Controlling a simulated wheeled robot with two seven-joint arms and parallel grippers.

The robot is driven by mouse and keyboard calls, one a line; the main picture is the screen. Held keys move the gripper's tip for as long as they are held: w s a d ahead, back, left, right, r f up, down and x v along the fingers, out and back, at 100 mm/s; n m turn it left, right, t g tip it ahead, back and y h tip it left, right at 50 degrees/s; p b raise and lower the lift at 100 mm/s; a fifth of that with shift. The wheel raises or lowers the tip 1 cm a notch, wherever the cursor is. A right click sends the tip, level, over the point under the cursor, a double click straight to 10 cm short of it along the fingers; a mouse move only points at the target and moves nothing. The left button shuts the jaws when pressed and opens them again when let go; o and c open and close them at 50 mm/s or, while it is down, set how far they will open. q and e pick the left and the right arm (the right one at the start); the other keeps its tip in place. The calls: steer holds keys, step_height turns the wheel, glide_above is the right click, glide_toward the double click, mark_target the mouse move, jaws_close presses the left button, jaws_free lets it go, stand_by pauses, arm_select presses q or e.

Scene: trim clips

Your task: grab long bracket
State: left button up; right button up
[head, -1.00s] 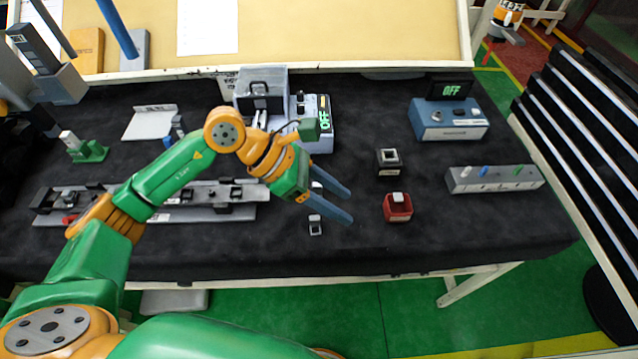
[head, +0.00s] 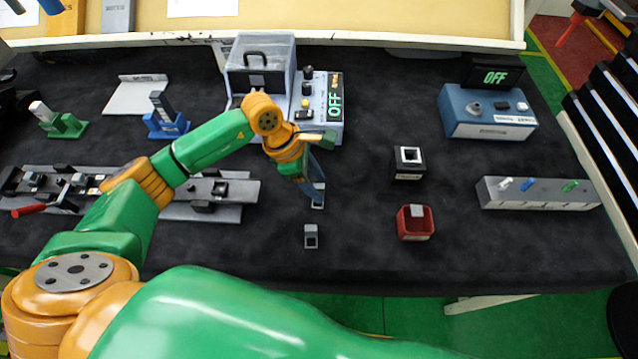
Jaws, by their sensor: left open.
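A small grey bracket (head: 318,204) stands on the black mat at my left gripper's fingertips, partly hidden by the fingers. A second grey bracket (head: 311,236) with a square opening stands just in front of it, clear of the gripper. I cannot tell for sure from their looks which is the long one. My left gripper (head: 315,193) points down with its blue fingers at the rear bracket. It is open, and whether the fingers are around the bracket or beside it is hidden. My right gripper is not in view.
A red box (head: 416,224) and a black block (head: 408,164) stand to the right. Behind are a grey case (head: 260,65) and a blue OFF unit (head: 487,115). A grey holder (head: 538,194) with coloured clips is far right. A rail fixture (head: 225,190) lies left.

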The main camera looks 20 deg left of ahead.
arm_select(q)
steer(key=shift+d+f, duration=0.25)
steer(key=shift+f, duration=0.4)
jaws_close()
